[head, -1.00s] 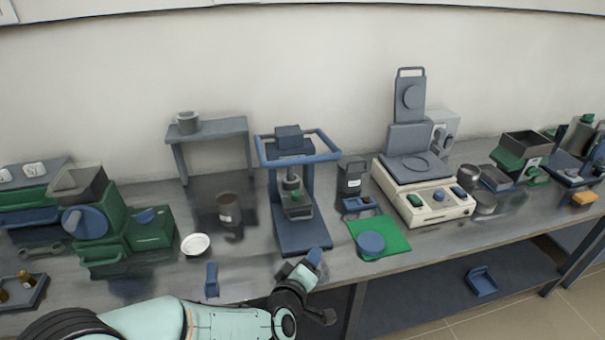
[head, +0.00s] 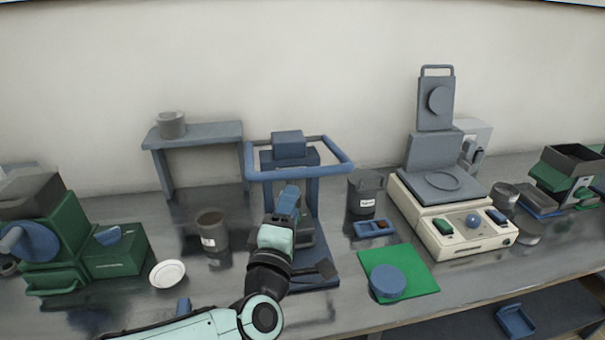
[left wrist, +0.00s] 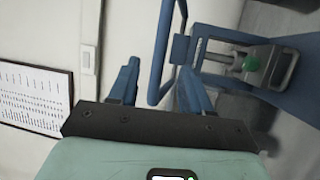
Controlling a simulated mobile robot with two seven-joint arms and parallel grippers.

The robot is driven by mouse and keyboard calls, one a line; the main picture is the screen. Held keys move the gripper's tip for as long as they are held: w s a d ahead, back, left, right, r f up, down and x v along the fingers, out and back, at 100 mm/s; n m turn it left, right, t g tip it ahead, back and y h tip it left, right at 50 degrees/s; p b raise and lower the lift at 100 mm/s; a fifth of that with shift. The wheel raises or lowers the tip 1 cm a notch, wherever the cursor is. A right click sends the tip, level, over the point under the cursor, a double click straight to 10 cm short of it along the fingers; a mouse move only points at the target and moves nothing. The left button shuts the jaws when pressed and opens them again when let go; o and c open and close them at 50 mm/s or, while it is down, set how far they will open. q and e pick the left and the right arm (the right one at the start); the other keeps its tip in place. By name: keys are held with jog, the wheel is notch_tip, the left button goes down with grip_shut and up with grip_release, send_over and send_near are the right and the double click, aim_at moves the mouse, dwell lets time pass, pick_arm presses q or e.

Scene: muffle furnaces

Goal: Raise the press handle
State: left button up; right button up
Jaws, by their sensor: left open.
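The press (head: 318,225) is a blue upright frame on the bench, with a blue loop-shaped handle (head: 318,171) around its top, roughly level. In the left wrist view the handle (left wrist: 157,72) lies ahead of the fingers, in line with the gap between them. My left gripper (head: 289,194) is open and empty, just below the handle's front bar in the head view. Its two blue fingers also show in the left wrist view (left wrist: 160,80). I cannot tell whether it touches the handle. My left arm hides part of the press's lower half. My right gripper is not in view.
A brown jar (head: 212,232) and a white dish (head: 168,273) stand left of the press. A dark canister (head: 364,194), a blue tray (head: 362,230) and a green mat (head: 420,268) with a blue disc (head: 387,281) lie to its right. A cream device (head: 450,238) stands farther right.

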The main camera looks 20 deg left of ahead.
aim_at(300, 177)
pick_arm(q)
jog(key=x, duration=1)
jog(key=shift+w+a, duration=0.1)
jog(key=shift+w, duration=0.3)
grip_shut()
